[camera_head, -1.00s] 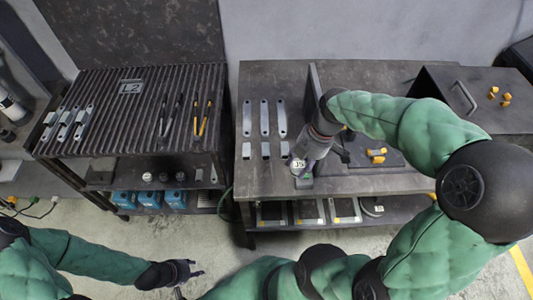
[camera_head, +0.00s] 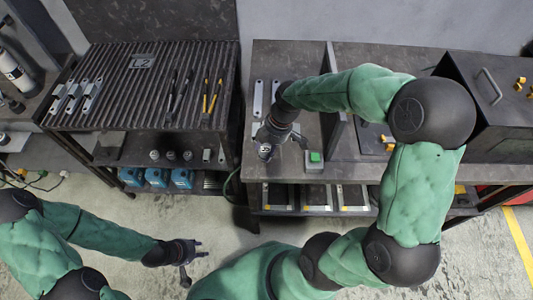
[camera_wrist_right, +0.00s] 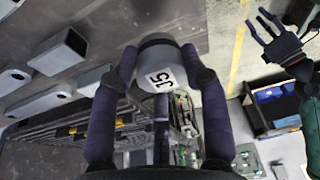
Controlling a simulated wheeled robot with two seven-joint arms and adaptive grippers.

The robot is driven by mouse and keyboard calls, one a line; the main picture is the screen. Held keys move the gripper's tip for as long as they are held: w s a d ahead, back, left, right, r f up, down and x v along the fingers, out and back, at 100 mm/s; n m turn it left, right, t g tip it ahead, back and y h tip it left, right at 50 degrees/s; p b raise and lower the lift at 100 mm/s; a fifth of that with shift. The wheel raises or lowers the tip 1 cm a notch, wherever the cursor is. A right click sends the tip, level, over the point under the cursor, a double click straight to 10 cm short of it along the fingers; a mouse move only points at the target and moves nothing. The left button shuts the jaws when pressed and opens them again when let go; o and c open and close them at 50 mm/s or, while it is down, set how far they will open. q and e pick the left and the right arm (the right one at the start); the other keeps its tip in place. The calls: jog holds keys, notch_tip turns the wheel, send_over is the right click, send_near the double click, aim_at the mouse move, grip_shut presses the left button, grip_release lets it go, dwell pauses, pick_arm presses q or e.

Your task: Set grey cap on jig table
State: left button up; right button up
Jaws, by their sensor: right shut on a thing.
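The grey cap, a pale grey round piece marked J5 (camera_wrist_right: 158,78), is between the fingers of my right gripper (camera_wrist_right: 160,62), which is shut on it. In the head view the cap (camera_head: 265,151) is held at the front left edge of the dark worktable (camera_head: 350,95), close to the grey brackets. Whether it touches anything below is hidden. My left gripper (camera_head: 192,258) is empty, fingers spread, over the floor in front of the tables; it also shows in the right wrist view (camera_wrist_right: 283,42). Which table is the jig table is not marked.
A ribbed table (camera_head: 143,90) with an L2 plate carries brackets and pliers at left. A green button box (camera_head: 315,160) sits on the worktable's front, beside an upright divider (camera_head: 335,100). Grey brackets (camera_head: 258,98) lie behind my right gripper. A gap separates the tables.

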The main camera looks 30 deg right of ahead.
aim_at(266, 154)
jog(key=shift+w+f+b, duration=0.1)
jog(key=shift+f+b, duration=0.55)
jog(key=shift+f, duration=1)
jog(key=shift+f, duration=0.15)
jog(key=o, duration=1.2)
jog(key=shift+r, duration=0.4)
jog(key=p+v, duration=0.3)
jog(key=v, duration=0.8)
jog(key=shift+r+p, duration=0.25)
jog(key=shift+p, duration=0.1)
